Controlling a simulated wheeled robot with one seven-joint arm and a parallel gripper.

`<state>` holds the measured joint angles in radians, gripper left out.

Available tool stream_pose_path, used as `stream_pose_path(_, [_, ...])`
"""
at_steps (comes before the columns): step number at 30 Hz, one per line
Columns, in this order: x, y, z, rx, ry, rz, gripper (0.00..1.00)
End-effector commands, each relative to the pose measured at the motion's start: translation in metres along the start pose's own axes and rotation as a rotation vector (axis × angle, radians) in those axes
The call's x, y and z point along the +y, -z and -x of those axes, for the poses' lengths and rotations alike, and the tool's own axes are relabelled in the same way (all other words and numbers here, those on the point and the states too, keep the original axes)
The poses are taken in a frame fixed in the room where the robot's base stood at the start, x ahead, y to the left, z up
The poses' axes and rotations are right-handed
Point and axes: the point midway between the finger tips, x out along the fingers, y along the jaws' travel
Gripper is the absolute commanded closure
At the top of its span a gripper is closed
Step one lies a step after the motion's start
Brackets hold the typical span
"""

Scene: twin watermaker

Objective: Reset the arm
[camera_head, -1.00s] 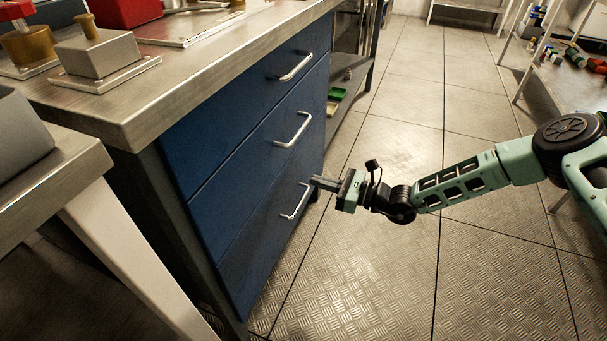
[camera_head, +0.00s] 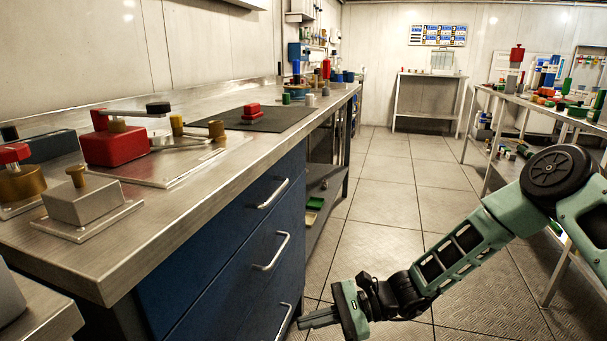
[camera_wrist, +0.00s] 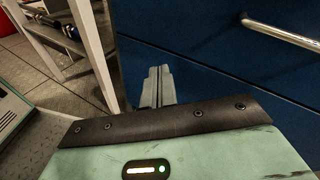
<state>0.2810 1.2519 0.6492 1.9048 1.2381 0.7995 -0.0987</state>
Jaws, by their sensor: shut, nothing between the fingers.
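My gripper (camera_head: 318,319) is low in the head view, at the end of my green arm, in front of the blue drawer cabinet (camera_head: 225,255). Its fingers are together and hold nothing. The fingers point left, close to the bottom drawer's handle (camera_head: 283,322); whether they touch it cannot be told from the head view. In the wrist view the shut fingers (camera_wrist: 158,90) stand in front of the blue drawer front (camera_wrist: 210,85). A metal handle (camera_wrist: 282,32) is up and to the right there, apart from the fingers. All drawers look shut.
A steel worktop (camera_head: 150,240) above the cabinet carries a red device (camera_head: 115,145) and metal blocks. A shelf rack (camera_head: 545,110) with coloured parts stands at the right. A small table (camera_head: 427,85) is at the back. The tiled floor (camera_head: 390,190) between is free.

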Motion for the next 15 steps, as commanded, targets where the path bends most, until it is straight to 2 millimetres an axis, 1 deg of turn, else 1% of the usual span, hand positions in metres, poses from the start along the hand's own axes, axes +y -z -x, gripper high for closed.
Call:
stream_pose_path(1, [0.012,-0.019,-0.004,0.026,-0.093,0.077,1.0])
stream_pose_path(3, [0.03,-0.041,-0.007,0.057,-0.213,0.175,1.0])
stream_pose_path(7, [0.062,-0.076,-0.005,0.116,-0.424,0.357,1.0])
stream_pose_path(11, [0.093,-0.106,0.005,0.178,-0.624,0.538,1.0])
stream_pose_path(15, [0.122,-0.134,0.022,0.246,-0.822,0.733,1.0])
